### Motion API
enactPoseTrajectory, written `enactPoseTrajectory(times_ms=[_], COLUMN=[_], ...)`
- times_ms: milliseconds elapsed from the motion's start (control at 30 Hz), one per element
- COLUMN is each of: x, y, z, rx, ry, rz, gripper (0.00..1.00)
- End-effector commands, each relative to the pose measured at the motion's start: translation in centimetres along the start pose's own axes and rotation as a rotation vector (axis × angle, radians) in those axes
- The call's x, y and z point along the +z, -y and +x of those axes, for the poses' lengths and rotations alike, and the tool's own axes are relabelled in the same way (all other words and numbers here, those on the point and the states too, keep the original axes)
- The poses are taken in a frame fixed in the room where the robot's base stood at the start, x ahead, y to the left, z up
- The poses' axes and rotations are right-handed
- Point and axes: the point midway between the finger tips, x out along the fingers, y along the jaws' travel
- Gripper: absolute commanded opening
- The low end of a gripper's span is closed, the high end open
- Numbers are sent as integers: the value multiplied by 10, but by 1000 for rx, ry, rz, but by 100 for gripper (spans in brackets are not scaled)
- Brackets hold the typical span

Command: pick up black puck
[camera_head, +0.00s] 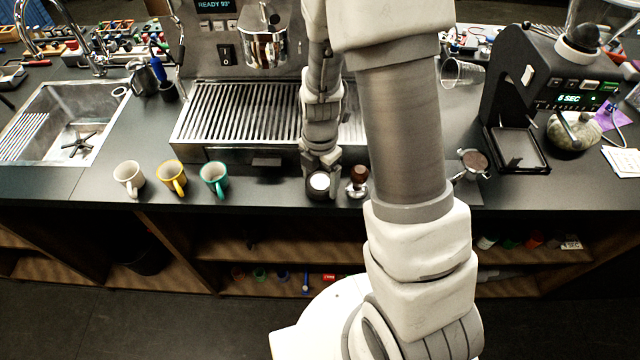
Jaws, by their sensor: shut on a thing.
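The black puck (319,190) is a short dark cylinder with a pale round top, at the front of the dark counter before the espresso machine's drip tray. My gripper (321,172) points down over it from behind and is shut on it. The fingertips are small here and partly merge with the dark puck. I cannot tell whether the puck touches the counter or is slightly raised.
A wood-handled tamper (358,182) stands just right of the puck. White (128,178), yellow (171,177) and teal (214,179) mugs stand to the left. The drip tray (240,112) is behind, a grinder (540,95) at right, a sink (60,115) at left.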

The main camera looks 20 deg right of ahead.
Motion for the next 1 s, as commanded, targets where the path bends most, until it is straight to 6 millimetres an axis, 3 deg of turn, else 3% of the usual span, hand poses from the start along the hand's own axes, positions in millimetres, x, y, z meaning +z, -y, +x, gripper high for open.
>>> enactPoseTrajectory(times_ms=[33,200,567,1000], x=[0,0,0,1], y=[0,0,-1,-1], z=[0,0,-7,-76], rx=[0,0,3,5], ry=[0,0,1,2], rz=[0,0,0,0], gripper=[32,1,0,0])
